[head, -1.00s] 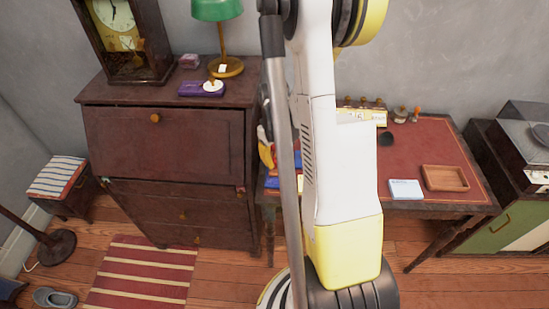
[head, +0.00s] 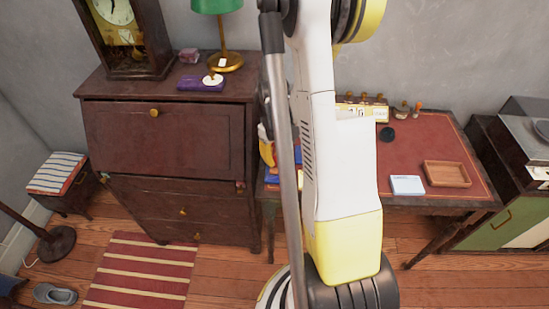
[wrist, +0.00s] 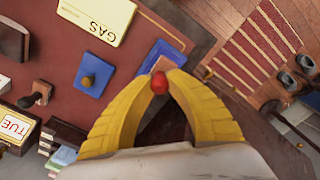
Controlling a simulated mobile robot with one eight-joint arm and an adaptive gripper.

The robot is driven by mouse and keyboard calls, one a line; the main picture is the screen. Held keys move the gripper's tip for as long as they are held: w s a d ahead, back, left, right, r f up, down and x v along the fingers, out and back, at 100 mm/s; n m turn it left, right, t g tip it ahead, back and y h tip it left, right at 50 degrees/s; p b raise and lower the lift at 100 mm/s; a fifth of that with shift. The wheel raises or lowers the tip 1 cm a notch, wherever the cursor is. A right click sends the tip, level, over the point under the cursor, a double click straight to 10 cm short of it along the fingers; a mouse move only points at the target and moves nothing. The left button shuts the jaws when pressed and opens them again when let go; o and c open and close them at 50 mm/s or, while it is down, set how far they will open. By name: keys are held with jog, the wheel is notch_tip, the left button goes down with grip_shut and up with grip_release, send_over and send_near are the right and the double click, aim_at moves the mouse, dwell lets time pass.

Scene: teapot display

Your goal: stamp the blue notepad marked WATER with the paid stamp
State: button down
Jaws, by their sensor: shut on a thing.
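In the wrist view my gripper (wrist: 159,83) has its yellow fingers shut around a small red knob. What is below the knob is hidden by the fingers. A blue notepad (wrist: 163,55) lies on the red desk top just beyond the fingertips, partly covered by them; I cannot read any marking on it. A stamp with a brown knob (wrist: 42,88) stands farther left. In the head view my arm hides most of the gripper and of that side of the desk.
A yellow GAS pad (wrist: 93,18) lies at the top of the wrist view, and a TUE calendar (wrist: 14,127) stands at left. In the head view a pale blue pad (head: 407,185) and a wooden tray (head: 447,184) are on the desk's right side. A bureau (head: 165,145) stands left.

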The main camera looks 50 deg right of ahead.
jog(key=shift+f+b, duration=0.5)
jog(key=shift+b, duration=0.05)
dwell(1.5)
jog(key=shift+r+p, duration=2.4)
jog(key=shift+r, duration=1.15)
jog(key=shift+d, duration=0.1)
